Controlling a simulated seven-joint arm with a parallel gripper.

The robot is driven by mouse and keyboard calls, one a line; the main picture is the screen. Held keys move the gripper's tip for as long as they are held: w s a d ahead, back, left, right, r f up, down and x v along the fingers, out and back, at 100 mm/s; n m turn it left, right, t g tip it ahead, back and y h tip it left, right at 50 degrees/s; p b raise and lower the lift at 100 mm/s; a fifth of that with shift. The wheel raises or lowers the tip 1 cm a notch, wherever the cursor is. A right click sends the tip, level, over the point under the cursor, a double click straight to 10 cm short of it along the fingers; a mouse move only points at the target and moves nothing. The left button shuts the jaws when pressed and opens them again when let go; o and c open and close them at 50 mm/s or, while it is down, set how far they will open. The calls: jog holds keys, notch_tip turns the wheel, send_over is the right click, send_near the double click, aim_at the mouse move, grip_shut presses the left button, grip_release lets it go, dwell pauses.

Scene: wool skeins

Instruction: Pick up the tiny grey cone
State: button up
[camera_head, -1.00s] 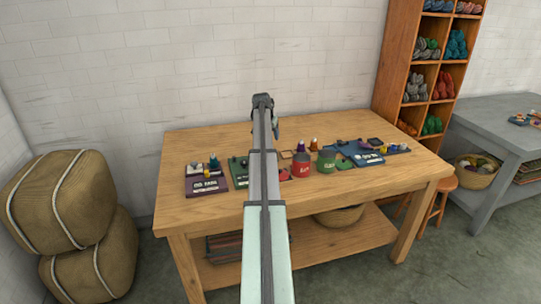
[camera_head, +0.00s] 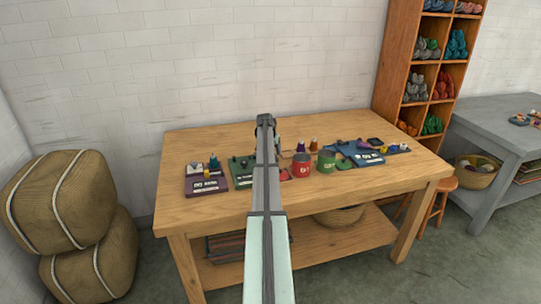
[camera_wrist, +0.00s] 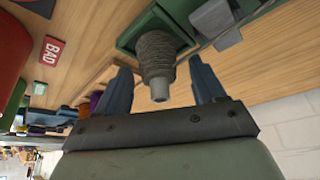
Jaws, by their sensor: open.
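The tiny grey cone (camera_wrist: 157,58) shows in the wrist view, wound in grey yarn, its narrow pale tip pointing toward my gripper. Its wide end sits at a square green recess (camera_wrist: 126,42). My gripper (camera_wrist: 160,66) is open, with one dark finger on each side of the cone. There appear to be small gaps between fingers and cone, and I cannot tell whether either touches. In the head view, my own arm hides the cone and most of the gripper.
A grey block (camera_wrist: 214,18) lies close beside the cone. A red can (camera_head: 301,166) and a green can (camera_head: 326,161) stand to the right of my arm. A purple board (camera_head: 206,180) lies left and a blue board (camera_head: 366,158) right. The table's front is clear.

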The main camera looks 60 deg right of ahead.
jog(key=shift+d+f, duration=0.15)
jog(key=shift+f, duration=0.15)
jog(key=c, duration=1.1)
jog(key=shift+r, duration=0.15)
jog(key=shift+r, duration=7.4)
